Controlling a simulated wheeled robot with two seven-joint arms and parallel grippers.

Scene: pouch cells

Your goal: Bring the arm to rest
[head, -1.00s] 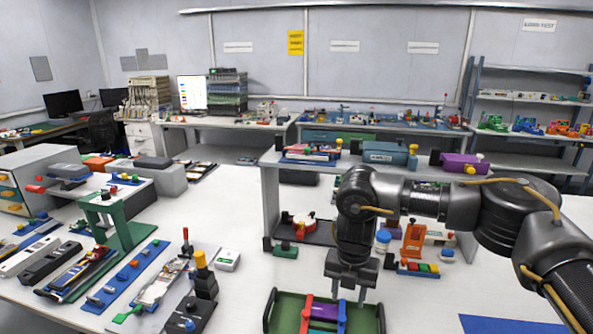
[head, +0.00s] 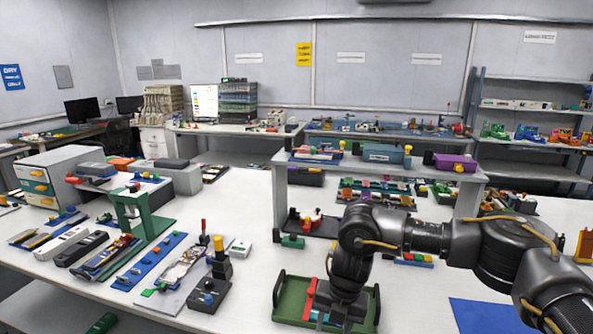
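My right arm comes in from the right, and its gripper (head: 334,321) points down over the green tray (head: 277,305) at the bottom of the head view. Its two fingers look apart with a gap between them; the tips are near the lower picture edge and hard to make out. In the tray lie a red piece (head: 309,297) and a light blue piece (head: 323,316), partly hidden by the gripper and wrist. I cannot tell whether the fingers touch anything. My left gripper is not in view.
A raised grey shelf (head: 378,166) stands behind the arm, carrying a teal box (head: 383,152) and a purple box (head: 455,162). A green stand (head: 139,212) and several fixtures fill the left. A blue mat (head: 490,315) lies clear at the lower right.

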